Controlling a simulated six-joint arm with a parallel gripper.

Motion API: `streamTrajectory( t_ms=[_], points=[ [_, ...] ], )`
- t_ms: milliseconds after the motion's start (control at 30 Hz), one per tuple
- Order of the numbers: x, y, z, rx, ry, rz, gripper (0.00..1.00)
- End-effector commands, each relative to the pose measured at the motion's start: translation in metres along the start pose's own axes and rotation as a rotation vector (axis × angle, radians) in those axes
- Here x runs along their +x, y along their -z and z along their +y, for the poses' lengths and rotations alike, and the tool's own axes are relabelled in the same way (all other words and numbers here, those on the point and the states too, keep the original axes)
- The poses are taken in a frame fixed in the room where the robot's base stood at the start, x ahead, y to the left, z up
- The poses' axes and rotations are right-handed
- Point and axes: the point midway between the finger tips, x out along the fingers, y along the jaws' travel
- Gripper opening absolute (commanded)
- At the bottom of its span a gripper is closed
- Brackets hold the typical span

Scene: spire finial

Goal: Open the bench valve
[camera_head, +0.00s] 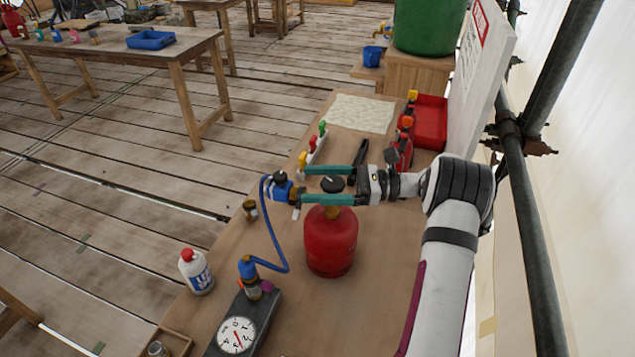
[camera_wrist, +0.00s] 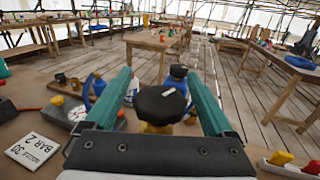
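A black round knob (camera_head: 332,184) sits on a brass valve on top of a red gas bottle (camera_head: 330,243) on the bench. In the wrist view the knob (camera_wrist: 160,104) and its brass body lie between my teal fingers. My gripper (camera_head: 304,185) is open, with one finger on each side of the knob; it also shows in the wrist view (camera_wrist: 158,75). I see narrow gaps beside the knob, and contact is not clear. A blue regulator (camera_head: 279,184) with a blue hose (camera_head: 267,237) is near the fingertips, partly hidden by them.
A pressure gauge box (camera_head: 236,336) and a white bottle (camera_head: 197,272) stand at the near left of the bench. Coloured-handled items (camera_head: 313,143), a red extinguisher-like bottle (camera_head: 404,150) and a red tray (camera_head: 431,122) lie beyond. A card (camera_wrist: 33,151) reads "NOZZLE 30 BAR 2".

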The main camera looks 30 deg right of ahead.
Motion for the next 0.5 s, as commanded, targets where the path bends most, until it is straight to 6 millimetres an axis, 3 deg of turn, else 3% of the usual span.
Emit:
streamTrajectory(
  t_ms=[267, 500],
  points=[
    [-0.009, 0.0, -0.001, 0.0, 0.002, -0.001, 0.88],
    [-0.072, 0.001, -0.001, -0.001, 0.005, 0.0, 0.88]
  ],
)
